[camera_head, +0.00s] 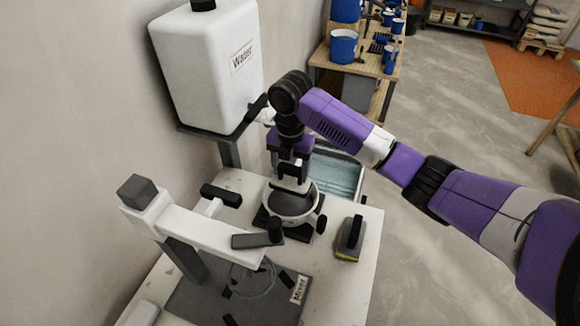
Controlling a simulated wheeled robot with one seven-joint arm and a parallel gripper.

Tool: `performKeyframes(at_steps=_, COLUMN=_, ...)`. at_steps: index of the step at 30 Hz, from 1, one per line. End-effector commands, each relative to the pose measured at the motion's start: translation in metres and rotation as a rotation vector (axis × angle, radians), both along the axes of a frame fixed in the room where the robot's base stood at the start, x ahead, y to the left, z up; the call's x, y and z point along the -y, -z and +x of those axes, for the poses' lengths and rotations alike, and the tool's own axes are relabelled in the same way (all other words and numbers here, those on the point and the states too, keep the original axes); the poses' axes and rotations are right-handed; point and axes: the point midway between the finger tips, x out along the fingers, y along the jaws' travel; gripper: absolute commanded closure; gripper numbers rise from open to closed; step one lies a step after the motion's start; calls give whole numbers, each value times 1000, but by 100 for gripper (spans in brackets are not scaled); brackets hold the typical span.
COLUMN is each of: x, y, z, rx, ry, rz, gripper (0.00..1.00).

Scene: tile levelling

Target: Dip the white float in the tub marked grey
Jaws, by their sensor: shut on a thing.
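My gripper (292,178) points down over the far rim of a white round bowl (289,221) with a dark grey inside. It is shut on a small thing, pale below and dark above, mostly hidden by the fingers. I cannot tell for sure whether this is the white float, or whether it touches the bowl. A grey float-like tool (347,246) with a black handle and a yellowish lower edge lies to the right of the bowl. A pale tub (335,176) with a bluish inside stands behind the table, partly hidden by my arm. No label reading grey is readable.
A white mixer stand (200,230) labelled Mixer fills the table's (355,285) front left. A large white Water tank (205,65) stands on a shelf at the back left. A wooden bench (385,60) with blue buckets is farther back. Open floor lies to the right.

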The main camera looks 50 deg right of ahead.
Motion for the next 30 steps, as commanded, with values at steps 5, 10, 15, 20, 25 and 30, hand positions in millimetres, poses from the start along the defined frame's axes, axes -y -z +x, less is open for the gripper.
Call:
performKeyframes(at_steps=5, x=0, y=24, z=0, rx=0, ry=1, rz=0, gripper=88)
performKeyframes(at_steps=10, x=0, y=41, z=0, rx=1, ry=1, rz=0, gripper=88)
performKeyframes(at_steps=15, x=0, y=60, z=0, rx=1, ry=2, rz=-1, gripper=88)
performKeyframes(at_steps=20, x=0, y=77, z=0, rx=0, ry=1, rz=1, gripper=88)
performKeyframes(at_steps=25, x=0, y=90, z=0, rx=1, ry=1, rz=-1, gripper=88)
performKeyframes(at_steps=30, x=0, y=97, z=0, rx=1, ry=1, rz=-1, gripper=88)
